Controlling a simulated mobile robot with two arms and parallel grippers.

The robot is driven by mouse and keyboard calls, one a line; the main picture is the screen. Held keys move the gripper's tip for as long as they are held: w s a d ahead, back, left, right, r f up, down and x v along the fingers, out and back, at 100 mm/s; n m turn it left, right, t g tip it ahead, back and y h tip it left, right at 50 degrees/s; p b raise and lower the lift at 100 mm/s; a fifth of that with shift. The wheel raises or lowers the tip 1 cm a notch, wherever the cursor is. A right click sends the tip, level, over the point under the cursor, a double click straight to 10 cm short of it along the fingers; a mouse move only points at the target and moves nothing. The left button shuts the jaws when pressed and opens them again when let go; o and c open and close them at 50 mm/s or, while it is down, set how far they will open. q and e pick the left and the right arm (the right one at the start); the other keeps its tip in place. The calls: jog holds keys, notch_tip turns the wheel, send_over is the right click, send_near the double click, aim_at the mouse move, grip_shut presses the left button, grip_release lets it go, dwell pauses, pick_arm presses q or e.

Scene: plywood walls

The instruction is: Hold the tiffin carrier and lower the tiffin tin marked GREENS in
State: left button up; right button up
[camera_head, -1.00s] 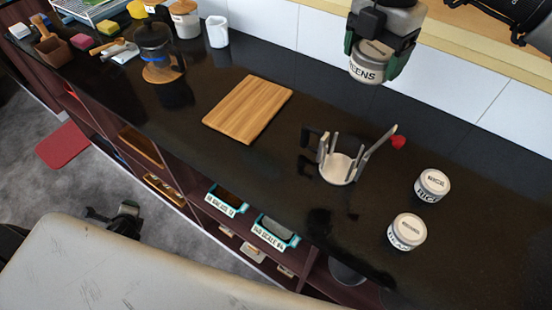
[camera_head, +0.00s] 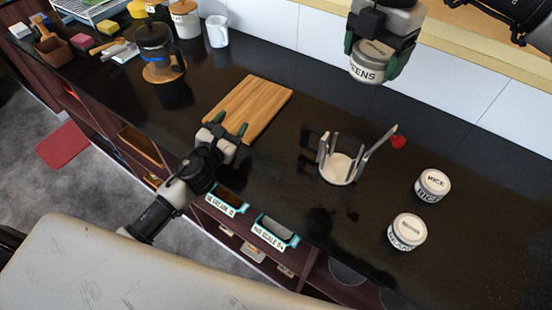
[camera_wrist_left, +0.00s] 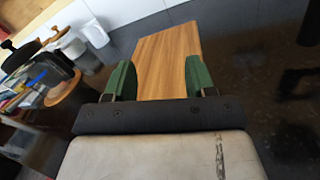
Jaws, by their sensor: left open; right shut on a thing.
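The tiffin carrier (camera_head: 337,168), a pale round base with upright posts and a red-tipped lever (camera_head: 397,142), stands empty on the black counter. My right gripper (camera_head: 374,58) is shut on the tiffin tin marked GREENS (camera_head: 370,72), held up in the air behind and to the right of the carrier. Its label reads partly, "EENS". My left gripper (camera_head: 229,130) is open and empty over the near edge of the cutting board, left of the carrier. Its green fingers (camera_wrist_left: 160,80) show apart in the left wrist view.
Two more tins, one marked RICE (camera_head: 432,185) and one with a hard-to-read label (camera_head: 407,232), stand right of the carrier. A wooden cutting board (camera_head: 262,100) lies to the left. A coffee press (camera_head: 160,55) and a white mug (camera_head: 217,31) stand further left.

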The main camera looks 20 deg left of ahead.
aim_at(331, 152)
pick_arm(q)
jog(key=s+d+h, duration=0.1)
jog(key=d+h, duration=0.1)
jog(key=d, duration=0.2)
jog(key=s+d+f+g+h, duration=0.1)
jog(key=s+d+h, duration=0.1)
jog(key=d, duration=0.2)
jog(key=s+d+f+m+g+h, duration=0.1)
jog(key=s+d+h, duration=0.1)
jog(key=d, duration=0.3)
jog(key=shift+s+f+h, duration=0.15)
jog(key=shift+s+h, duration=0.1)
jog(key=shift+h, duration=0.05)
jog(key=shift+d+f, duration=0.1)
jog(key=shift+d, duration=0.2)
jog(key=x, duration=1.1)
jog(key=shift+w+d, duration=0.1)
jog(key=shift+w, duration=0.25)
grip_shut()
pick_arm(e)
notch_tip(331, 152, down, 17)
jog(key=m, duration=1.4)
jog(key=shift+m, duration=0.4)
